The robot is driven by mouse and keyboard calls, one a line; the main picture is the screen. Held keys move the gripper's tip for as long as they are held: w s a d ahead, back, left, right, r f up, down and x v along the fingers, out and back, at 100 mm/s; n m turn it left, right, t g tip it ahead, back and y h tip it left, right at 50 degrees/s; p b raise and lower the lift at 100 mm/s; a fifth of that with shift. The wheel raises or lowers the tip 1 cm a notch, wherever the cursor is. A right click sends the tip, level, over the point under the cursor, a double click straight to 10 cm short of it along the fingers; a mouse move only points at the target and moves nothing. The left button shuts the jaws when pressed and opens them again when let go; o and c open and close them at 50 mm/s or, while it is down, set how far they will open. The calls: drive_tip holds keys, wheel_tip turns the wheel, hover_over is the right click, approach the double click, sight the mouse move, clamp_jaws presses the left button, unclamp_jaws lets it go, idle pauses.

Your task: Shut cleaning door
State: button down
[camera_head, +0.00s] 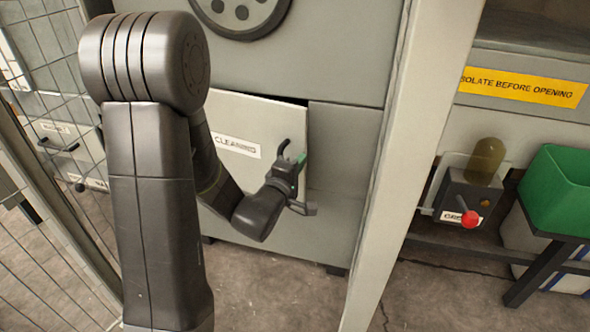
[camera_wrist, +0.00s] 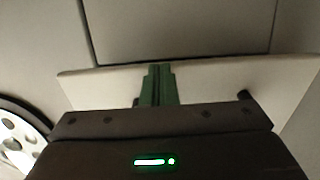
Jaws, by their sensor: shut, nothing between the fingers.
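The cleaning door (camera_head: 262,122) is a light grey panel on the machine front with a white label reading "CLEANING". It stands slightly ajar, with a dark gap along its top edge. My gripper (camera_head: 300,158) is at the door's right side, close to its dark handle (camera_head: 285,146). In the wrist view the green fingers (camera_wrist: 158,85) are together with nothing between them, against or just in front of the pale door panel (camera_wrist: 220,82). I cannot tell whether they touch it. My arm hides the door's left part.
A pale upright post (camera_head: 415,130) stands right of the door. Beyond it are a grey box with a red knob (camera_head: 470,219) and a green bin (camera_head: 558,190). A wire mesh fence (camera_head: 50,150) is at the left. The floor below the door is clear.

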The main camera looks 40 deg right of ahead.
sight(306, 151)
drive_tip(key=x, duration=0.7)
drive_tip(key=shift+w, duration=0.1)
drive_tip(key=shift+w+d+r, duration=0.1)
drive_tip(key=shift+r, duration=0.15)
